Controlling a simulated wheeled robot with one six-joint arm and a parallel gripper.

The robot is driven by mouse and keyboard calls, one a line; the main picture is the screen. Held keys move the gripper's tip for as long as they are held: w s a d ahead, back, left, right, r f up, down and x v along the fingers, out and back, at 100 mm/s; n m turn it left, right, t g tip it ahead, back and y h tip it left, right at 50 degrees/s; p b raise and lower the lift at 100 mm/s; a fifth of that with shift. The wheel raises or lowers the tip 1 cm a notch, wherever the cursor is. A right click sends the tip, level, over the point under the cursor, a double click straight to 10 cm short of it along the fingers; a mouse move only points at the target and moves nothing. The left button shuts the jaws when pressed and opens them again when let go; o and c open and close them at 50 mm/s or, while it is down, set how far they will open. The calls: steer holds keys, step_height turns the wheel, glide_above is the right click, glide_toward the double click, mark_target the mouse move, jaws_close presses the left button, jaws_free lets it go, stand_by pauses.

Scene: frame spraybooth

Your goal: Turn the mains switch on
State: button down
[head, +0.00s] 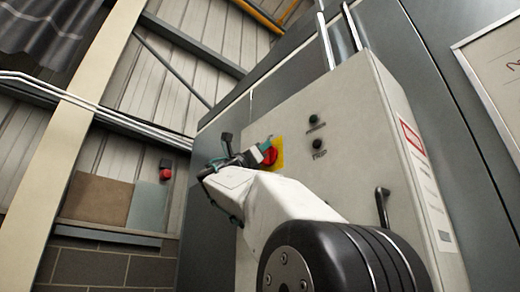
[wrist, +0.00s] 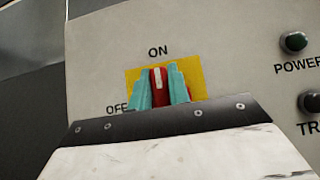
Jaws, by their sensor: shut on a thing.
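The mains switch is a red rotary handle (head: 271,156) on a yellow plate (head: 279,152) on the front of a pale grey cabinet. In the wrist view the red handle (wrist: 157,79) stands between my teal fingers, and the yellow plate (wrist: 192,72) shows behind it. The handle's white mark points up toward the ON label (wrist: 158,51). The OFF label (wrist: 117,108) is at the lower left of the plate. My gripper (wrist: 159,84) is shut on the handle, one finger on each side. The handle's lower part is hidden by my gripper.
Right of the switch are a dark POWER lamp (head: 314,119) and a dark TRIP lamp (head: 317,143). A black door handle (head: 383,206) is lower right on the cabinet (head: 350,110). A red button box (head: 166,170) is on the back wall.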

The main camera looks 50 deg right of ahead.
steer(key=shift+d+f, duration=0.15)
steer(key=shift+f, duration=0.05)
steer(key=c, duration=1.3)
jaws_free()
steer(key=shift+r, duration=0.1)
steer(key=shift+v, duration=3.9)
